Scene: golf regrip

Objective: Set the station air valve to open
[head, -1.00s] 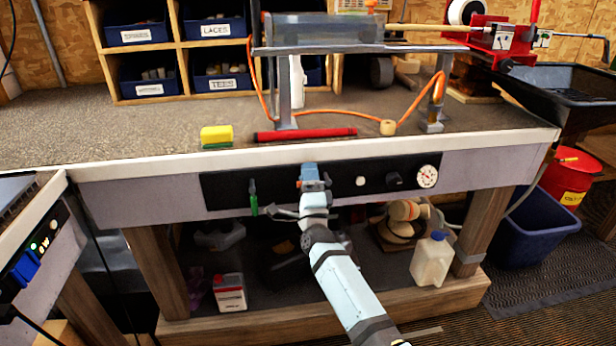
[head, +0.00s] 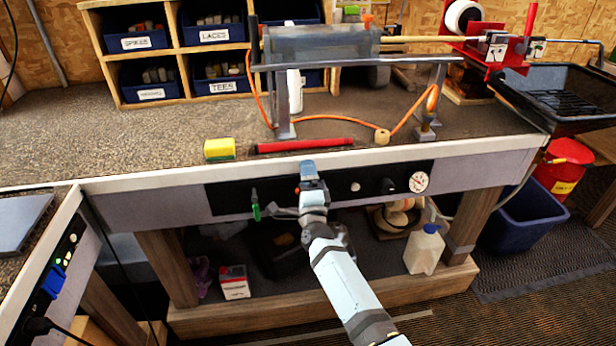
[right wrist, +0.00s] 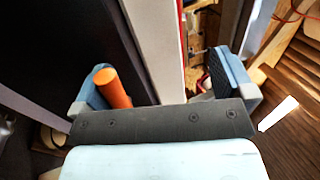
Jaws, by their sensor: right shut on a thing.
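A black control panel (head: 232,198) runs along the bench front. A green-handled lever (head: 255,206), which looks like the air valve, points straight down at the panel's left part. My right gripper (head: 309,172) is at the panel, to the right of this lever and apart from it. In the right wrist view, an orange cylindrical knob (right wrist: 112,88) lies between the fingers, against the left one. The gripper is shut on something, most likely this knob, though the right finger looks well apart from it. The contact is partly hidden. My left gripper is not in view.
A round gauge (head: 419,182) and a black knob (head: 388,186) sit on the panel's right part. A white jug (head: 424,250) stands on the lower shelf.

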